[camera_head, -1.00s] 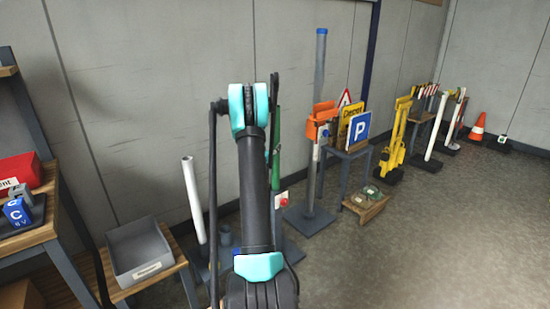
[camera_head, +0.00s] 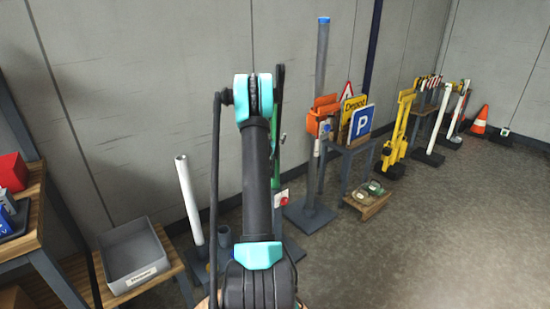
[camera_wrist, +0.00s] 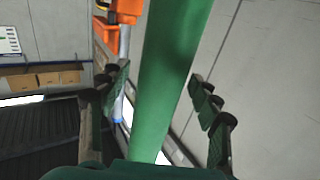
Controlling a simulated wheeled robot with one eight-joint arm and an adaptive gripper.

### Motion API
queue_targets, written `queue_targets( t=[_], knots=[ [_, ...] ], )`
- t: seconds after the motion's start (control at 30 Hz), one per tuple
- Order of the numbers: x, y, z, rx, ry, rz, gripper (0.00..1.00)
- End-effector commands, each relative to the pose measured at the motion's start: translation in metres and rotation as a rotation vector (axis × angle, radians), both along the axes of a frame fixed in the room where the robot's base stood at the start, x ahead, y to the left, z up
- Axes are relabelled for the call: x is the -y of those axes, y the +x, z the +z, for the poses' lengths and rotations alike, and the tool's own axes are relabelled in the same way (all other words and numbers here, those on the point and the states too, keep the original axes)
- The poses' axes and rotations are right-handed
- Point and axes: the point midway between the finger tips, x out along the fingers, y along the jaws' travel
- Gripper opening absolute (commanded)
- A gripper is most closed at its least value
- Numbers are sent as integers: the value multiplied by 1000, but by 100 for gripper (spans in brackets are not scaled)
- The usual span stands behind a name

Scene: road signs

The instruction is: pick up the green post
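The green post (camera_head: 276,128) stands upright in the head view, largely hidden behind my arm. In the wrist view the green post (camera_wrist: 168,75) is large and close and runs between the two dark fingers of my gripper (camera_wrist: 158,88). The fingers are apart, one on each side of the post, with gaps visible beside it; I see no clear contact.
A white post (camera_head: 190,200) leans left of my arm, and a grey bin (camera_head: 132,258) is on a low wooden stand. A grey post (camera_head: 320,110) with orange pieces (camera_head: 324,116) and a blue P sign (camera_head: 361,123) are on the right.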

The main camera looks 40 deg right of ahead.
Motion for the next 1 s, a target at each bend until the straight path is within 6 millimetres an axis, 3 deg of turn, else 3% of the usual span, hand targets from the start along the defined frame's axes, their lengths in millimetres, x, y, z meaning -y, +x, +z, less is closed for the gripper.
queue_targets(
  t=[0.07, 0.47, 1.0],
  knots=[
    [0, 0, 0, 0, 0, 0, 51],
    [0, 0, 0, 0, 0, 0, 1],
    [0, 0, 4, 0, 0, 0, 0]
  ],
)
